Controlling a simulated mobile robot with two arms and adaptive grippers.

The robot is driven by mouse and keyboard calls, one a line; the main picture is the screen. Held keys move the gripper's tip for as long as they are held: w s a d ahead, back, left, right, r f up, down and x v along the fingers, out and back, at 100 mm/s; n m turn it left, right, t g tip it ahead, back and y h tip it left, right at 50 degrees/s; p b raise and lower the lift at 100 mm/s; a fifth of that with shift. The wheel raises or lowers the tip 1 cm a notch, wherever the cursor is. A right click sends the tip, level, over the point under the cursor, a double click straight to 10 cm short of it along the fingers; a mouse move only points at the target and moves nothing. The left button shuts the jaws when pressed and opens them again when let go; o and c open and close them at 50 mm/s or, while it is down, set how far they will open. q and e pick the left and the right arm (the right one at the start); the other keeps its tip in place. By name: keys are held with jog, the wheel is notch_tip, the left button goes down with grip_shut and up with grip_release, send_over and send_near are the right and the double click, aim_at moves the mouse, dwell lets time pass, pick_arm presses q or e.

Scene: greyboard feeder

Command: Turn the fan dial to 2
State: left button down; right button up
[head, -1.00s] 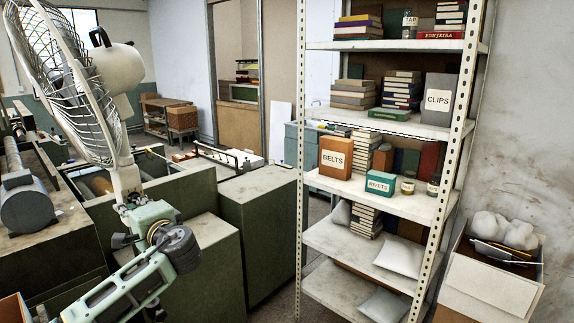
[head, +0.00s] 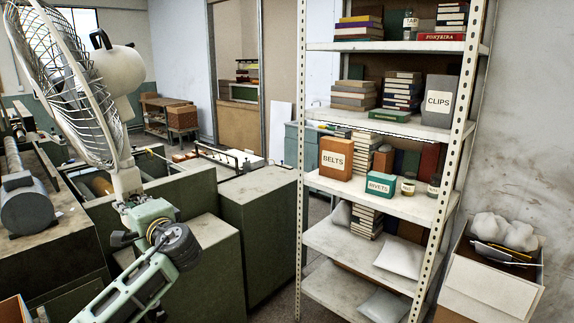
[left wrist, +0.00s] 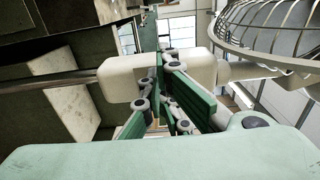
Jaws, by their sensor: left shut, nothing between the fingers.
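The white fan (head: 68,75) stands at the upper left in the head view, with a wire cage, a rounded motor housing (head: 118,70) and a pale column. In the left wrist view its cage (left wrist: 275,30) fills the upper right, and a cream block of its body (left wrist: 125,80) lies behind the fingers. My left gripper (head: 128,208) is at the column, below the motor housing. It is shut and empty; its green-padded fingers (left wrist: 172,92) show close to the cream block. I cannot tell whether they touch it. The dial and its setting cannot be made out. My right gripper is out of view.
Dark green cabinets (head: 258,240) stand beside and behind my left arm. A grey motor (head: 27,205) sits on the bench at the left. A tall shelf (head: 345,185) with boxes and books stands to the right, with a carton (head: 490,285) beside it.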

pick_arm(q)
jog(key=shift+s+a+r, duration=0.1)
jog(key=shift+s+r, duration=0.05)
dwell(0.4)
jog(key=p+v, duration=0.2)
jog(key=v, duration=0.4)
jog(key=shift+a, duration=0.1)
jog(key=w+d+r+n+t+b, duration=0.1)
jog(key=d+n+b, duration=0.2)
jog(key=d+b, duration=0.15)
jog(key=w+a+f+n+g+b, duration=0.1)
jog(key=w+a+f+n+b, duration=0.2)
jog(key=a, duration=0.4)
jog(key=shift+w+a+f+b, duration=0.2)
jog(key=shift+a+f+b, duration=0.2)
jog(key=shift+b, duration=0.2)
dwell(0.4)
